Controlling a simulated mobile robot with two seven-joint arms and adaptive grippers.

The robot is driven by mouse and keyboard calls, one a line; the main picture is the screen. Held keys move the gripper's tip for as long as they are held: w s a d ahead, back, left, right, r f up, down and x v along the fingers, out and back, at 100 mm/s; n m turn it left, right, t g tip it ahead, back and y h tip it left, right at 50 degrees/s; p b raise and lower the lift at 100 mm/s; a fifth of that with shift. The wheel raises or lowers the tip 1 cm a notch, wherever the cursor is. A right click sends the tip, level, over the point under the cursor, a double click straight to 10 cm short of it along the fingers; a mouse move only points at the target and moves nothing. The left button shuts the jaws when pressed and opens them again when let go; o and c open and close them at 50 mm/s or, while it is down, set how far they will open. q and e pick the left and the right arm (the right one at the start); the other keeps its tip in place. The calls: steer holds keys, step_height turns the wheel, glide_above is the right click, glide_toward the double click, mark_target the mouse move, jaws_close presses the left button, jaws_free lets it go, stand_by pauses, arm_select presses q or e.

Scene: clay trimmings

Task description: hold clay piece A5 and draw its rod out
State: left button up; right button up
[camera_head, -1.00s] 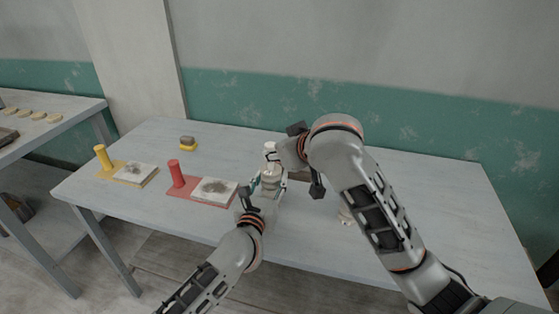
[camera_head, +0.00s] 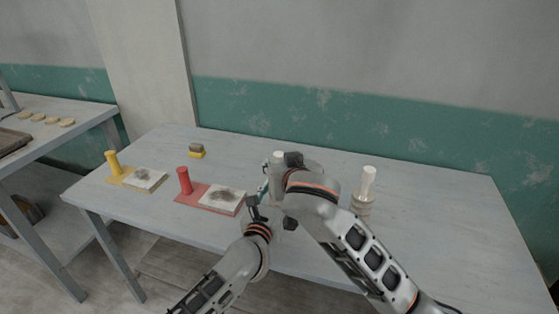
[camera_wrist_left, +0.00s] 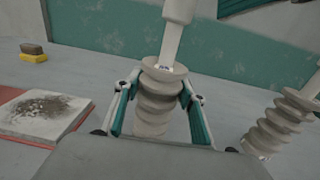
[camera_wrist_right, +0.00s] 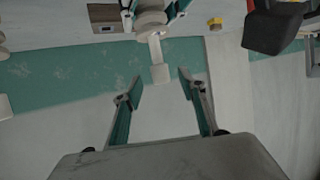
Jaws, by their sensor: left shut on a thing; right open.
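A pale, ridged clay piece (camera_wrist_left: 154,106) stands upright in the left wrist view, with a rod (camera_wrist_left: 172,42) sticking out of its top. I cannot read a label on it. My left gripper (camera_wrist_left: 157,92) is shut on the clay piece, one teal finger on each side. In the head view the rod's white top (camera_head: 278,157) shows, but my right wrist hides most of the piece. My right gripper (camera_wrist_right: 160,86) is open. In the right wrist view the rod's white end (camera_wrist_right: 160,73) lies near the gap between its fingertips, not gripped.
A second ridged clay piece (camera_head: 361,204) with a rod stands to the right. A red board (camera_head: 187,199) with a post and a stained white slab lies left, then a yellow board (camera_head: 119,180). A sponge (camera_head: 196,151) lies behind. The table's right side is clear.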

mark_target(280, 161)
steer(key=shift+x, duration=2.6)
steer(key=shift+c, duration=0.3)
jaws_close()
